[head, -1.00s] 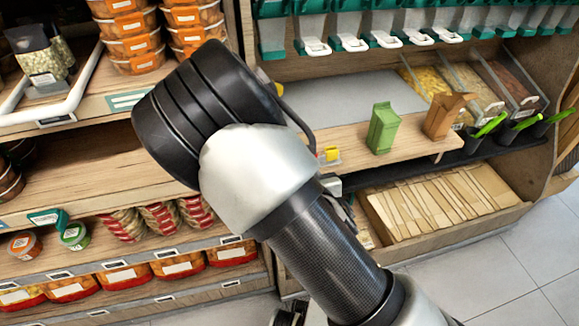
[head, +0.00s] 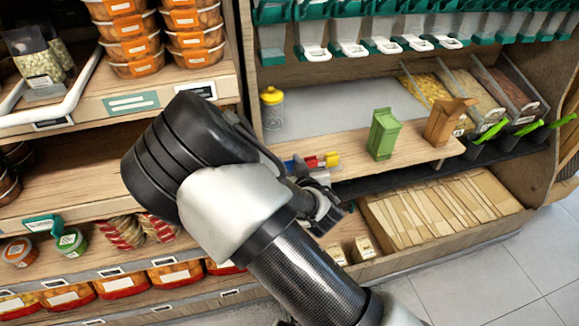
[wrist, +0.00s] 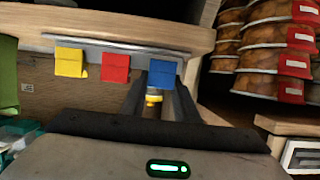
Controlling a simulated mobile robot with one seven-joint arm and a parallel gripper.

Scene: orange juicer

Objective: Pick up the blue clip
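The blue clip (wrist: 162,75) sits at the right end of a row of clips on a metal strip along a wooden shelf edge. The red clip (wrist: 115,67) and the yellow clip (wrist: 70,62) are to its left. In the head view the blue clip (head: 289,167) shows small, beside the arm. My gripper (wrist: 160,84) is open, its two dark fingers pointing toward the blue clip, one near each side. I cannot tell whether they touch it. In the head view my arm hides most of the gripper.
A yellow-lidded jar (head: 272,107) stands on the shelf behind the clips. A green carton (head: 383,134) and a brown carton (head: 446,121) stand to the right. Stacked food tubs (wrist: 285,40) fill the shelf at right in the wrist view. Dispensers hang above.

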